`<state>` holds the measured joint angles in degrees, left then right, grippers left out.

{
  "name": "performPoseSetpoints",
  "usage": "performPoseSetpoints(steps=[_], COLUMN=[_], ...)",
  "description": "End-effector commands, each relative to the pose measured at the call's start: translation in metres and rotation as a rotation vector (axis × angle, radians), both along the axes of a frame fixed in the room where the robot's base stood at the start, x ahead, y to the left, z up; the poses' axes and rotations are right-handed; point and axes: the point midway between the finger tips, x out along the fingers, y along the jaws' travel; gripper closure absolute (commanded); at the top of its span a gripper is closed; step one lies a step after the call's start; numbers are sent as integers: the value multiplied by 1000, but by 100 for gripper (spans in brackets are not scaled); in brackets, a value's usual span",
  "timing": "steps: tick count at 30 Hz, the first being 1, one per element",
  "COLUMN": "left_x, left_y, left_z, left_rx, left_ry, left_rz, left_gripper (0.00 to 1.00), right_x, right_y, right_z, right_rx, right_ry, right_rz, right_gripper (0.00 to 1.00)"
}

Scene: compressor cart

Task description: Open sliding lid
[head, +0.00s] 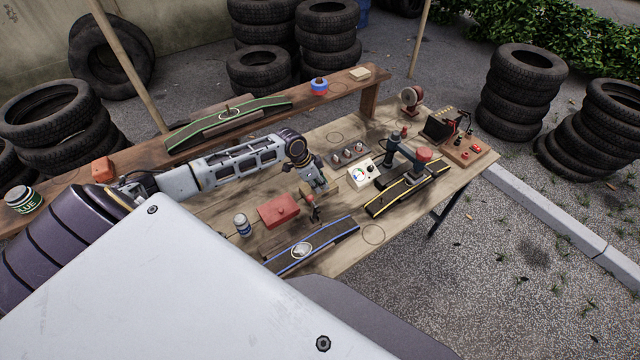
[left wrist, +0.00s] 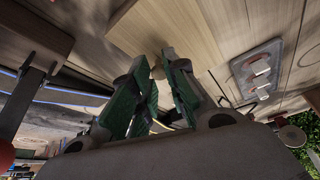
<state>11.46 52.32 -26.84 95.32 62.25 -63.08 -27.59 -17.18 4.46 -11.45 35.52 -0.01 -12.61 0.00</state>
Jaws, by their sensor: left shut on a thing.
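My left gripper (head: 320,186) is low over the middle of the wooden workbench, and its arm comes in from the left. In the left wrist view its green-padded fingers (left wrist: 157,90) are closed in on a small light wooden knob (left wrist: 158,69). The knob is partly hidden by the fingers. A pale wooden panel (left wrist: 190,30) lies right beyond the fingertips and looks like the sliding lid. In the head view the gripper covers most of it, so I cannot tell how far it is slid. My right gripper does not show.
A blue-edged ramp (head: 325,243) lies in front.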

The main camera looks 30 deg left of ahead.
Motion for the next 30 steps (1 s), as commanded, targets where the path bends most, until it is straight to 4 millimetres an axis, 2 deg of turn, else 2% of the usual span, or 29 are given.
performPoseSetpoints(steps=[15,27,28,30], left_x=[26,28,28,28], left_y=[61,65,65,65], left_z=[0,0,0,0], left_rx=[1,0,0,0], left_ry=[-2,-2,-2,-2], left_rz=[3,2,2,2], left_gripper=[100,100,83,74], right_x=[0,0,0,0], right_y=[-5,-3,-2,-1], right_z=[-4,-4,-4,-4], right_rx=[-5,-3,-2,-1], right_ry=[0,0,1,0], right_rz=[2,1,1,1], right_gripper=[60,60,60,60])
